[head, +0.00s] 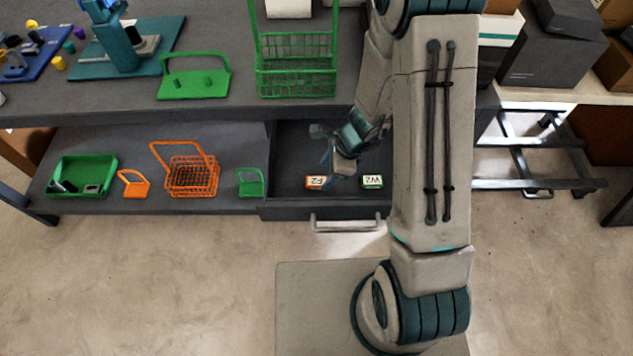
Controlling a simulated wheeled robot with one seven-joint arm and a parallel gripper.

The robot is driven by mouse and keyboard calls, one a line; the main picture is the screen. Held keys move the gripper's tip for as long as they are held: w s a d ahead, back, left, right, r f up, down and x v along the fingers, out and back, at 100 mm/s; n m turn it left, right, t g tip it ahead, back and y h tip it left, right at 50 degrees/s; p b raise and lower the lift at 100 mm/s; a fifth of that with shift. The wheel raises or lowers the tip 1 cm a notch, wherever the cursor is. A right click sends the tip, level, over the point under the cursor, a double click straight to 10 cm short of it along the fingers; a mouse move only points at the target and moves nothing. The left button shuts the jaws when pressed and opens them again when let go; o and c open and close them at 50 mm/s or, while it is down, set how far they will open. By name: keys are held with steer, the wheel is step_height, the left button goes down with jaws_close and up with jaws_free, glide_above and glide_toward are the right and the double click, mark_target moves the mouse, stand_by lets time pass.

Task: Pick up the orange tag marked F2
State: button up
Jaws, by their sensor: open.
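The orange tag marked F2 (316,182) lies in the open drawer (286,203), near its front left. Its white face shows the letters upside down. A green tag marked W2 (372,181) lies to its right in the same drawer. My gripper (328,157) is over the drawer, just above and beside the F2 tag in the picture. It is open, and I see nothing between its fingers. The fingers are small and partly blurred here, so their exact height over the tag is hard to tell.
The drawer's handle (346,226) faces the floor. On the low shelf left of the drawer stand a small green holder (251,184), an orange basket (192,178), an orange holder (133,186) and a green tray (82,172). The worktop overhangs behind, with a green wire basket (297,80).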

mark_target(318, 181)
steer(key=x, duration=0.4)
steer(key=shift+w+a+b, duration=0.1)
steer(key=shift+a+b, duration=0.05)
steer(key=shift+b, duration=0.2)
steer(key=shift+r, duration=0.1)
steer(key=c, duration=1.1)
steer(key=shift+o, duration=0.2)
